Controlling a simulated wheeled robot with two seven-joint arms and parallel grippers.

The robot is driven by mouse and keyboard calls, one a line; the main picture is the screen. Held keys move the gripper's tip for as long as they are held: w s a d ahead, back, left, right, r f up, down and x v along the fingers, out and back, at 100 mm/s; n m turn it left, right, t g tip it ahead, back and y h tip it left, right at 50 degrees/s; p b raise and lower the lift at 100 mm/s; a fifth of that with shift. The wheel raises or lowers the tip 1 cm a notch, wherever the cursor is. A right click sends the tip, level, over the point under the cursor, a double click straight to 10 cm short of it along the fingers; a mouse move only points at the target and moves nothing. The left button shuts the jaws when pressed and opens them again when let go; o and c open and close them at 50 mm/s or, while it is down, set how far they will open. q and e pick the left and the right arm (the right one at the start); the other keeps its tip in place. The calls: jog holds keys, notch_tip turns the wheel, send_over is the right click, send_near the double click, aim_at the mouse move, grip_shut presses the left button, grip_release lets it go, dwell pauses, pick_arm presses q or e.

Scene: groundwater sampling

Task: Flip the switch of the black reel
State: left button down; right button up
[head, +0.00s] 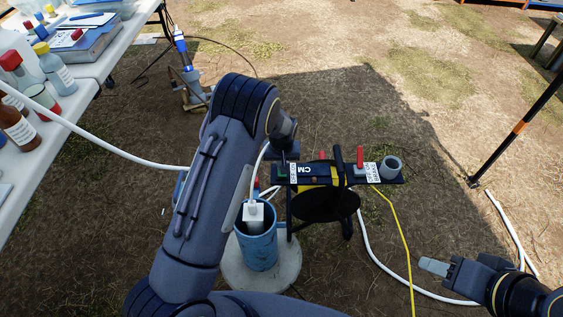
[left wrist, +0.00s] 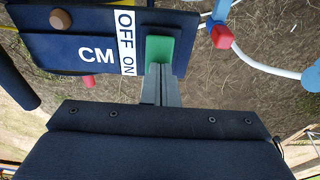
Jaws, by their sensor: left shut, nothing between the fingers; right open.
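The black reel (head: 330,204) stands in the middle of the head view, with a dark panel (head: 325,172) marked CM across its top. A green switch (head: 283,171) sits at the panel's left end beside a white OFF/ON label (head: 293,172). In the left wrist view the green switch (left wrist: 159,50) is large, next to the label (left wrist: 126,42). My left gripper (left wrist: 161,88) is shut and empty, its fingertips at the switch's near edge; contact is hard to tell. My right gripper (head: 436,267) is open and empty at the lower right, away from the reel.
A blue pipe (head: 257,248) with a white fitting stands left of the reel on a round pale base (head: 233,270). White tubing and a yellow cable (head: 402,230) run over the ground. A table (head: 75,105) with bottles stands at the left. A tripod leg (head: 520,125) stands at right.

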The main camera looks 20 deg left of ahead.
pick_arm(q)
jog(key=shift+w+a+f+g, duration=0.1)
jog(key=shift+w+f+g, duration=0.2)
jog(key=shift+g, duration=0.2)
jog(key=shift+s, duration=0.2)
jog(key=shift+s+f, duration=0.1)
jog(key=shift+s, duration=0.05)
jog(key=shift+s+d, duration=0.3)
jog(key=shift+s, duration=0.45)
pick_arm(e)
jog(key=shift+r, duration=0.15)
pick_arm(q)
jog(key=shift+r+p, duration=0.45)
jog(key=shift+p, duration=0.05)
notch_tip(320, 180, up, 5)
jog(key=shift+s+d+r+p, duration=0.1)
jog(key=shift+s+d+p, duration=0.05)
jog(key=shift+p, duration=1.05)
notch_tip(320, 180, up, 8)
jog(key=p, duration=0.1)
jog(key=shift+s, duration=0.45)
pick_arm(e)
jog(key=r, duration=0.2)
jog(key=d+r, duration=0.1)
jog(key=r, duration=0.1)
jog(key=shift+s+d+r, duration=0.1)
jog(key=shift+s+r, duration=0.05)
jog(key=shift+r, duration=0.05)
pick_arm(q)
jog(key=shift+r, duration=0.1)
